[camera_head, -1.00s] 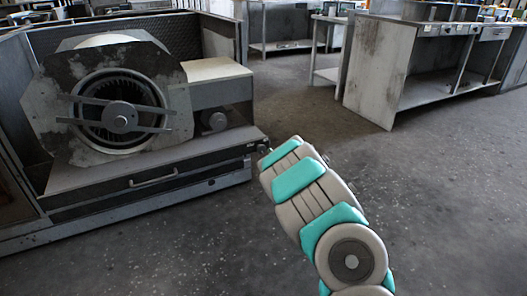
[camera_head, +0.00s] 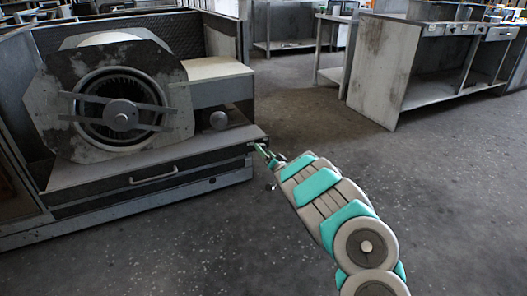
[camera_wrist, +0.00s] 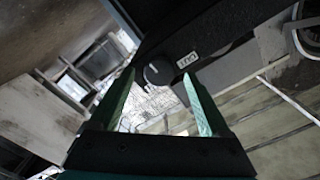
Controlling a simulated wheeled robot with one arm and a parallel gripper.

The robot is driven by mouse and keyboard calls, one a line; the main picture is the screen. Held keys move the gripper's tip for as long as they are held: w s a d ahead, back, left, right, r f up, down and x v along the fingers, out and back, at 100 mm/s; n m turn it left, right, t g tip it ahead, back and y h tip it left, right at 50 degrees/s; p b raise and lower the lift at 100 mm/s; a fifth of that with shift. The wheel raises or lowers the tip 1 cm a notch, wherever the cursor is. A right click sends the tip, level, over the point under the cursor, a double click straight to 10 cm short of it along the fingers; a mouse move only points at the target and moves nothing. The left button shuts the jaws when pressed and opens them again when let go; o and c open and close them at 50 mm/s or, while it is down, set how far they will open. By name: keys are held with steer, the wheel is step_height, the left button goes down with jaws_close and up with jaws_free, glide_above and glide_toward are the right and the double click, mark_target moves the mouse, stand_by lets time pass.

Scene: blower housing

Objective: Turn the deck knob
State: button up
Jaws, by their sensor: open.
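A dark round knob (camera_wrist: 159,72) with a pale pointer mark sits on a black panel in the wrist view. A small white label (camera_wrist: 188,60) is beside it; its lettering is too small to read surely. My gripper (camera_wrist: 159,75) is open, with its green fingers apart on either side of the knob in the picture. I cannot tell how far the fingertips are from it. In the head view my gripper (camera_head: 263,151) is at the right front corner of the blower housing's deck (camera_head: 95,185), where the knob cannot be made out.
The blower housing (camera_head: 52,105) stands on the deck at left, with a round fan opening behind a crossbar. A drawer handle (camera_head: 152,176) is on the deck front. A worn metal workbench (camera_head: 385,70) stands at the back right. The floor (camera_head: 200,245) in front is clear.

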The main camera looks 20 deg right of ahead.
steer(key=shift+w, duration=0.8)
jaws_close()
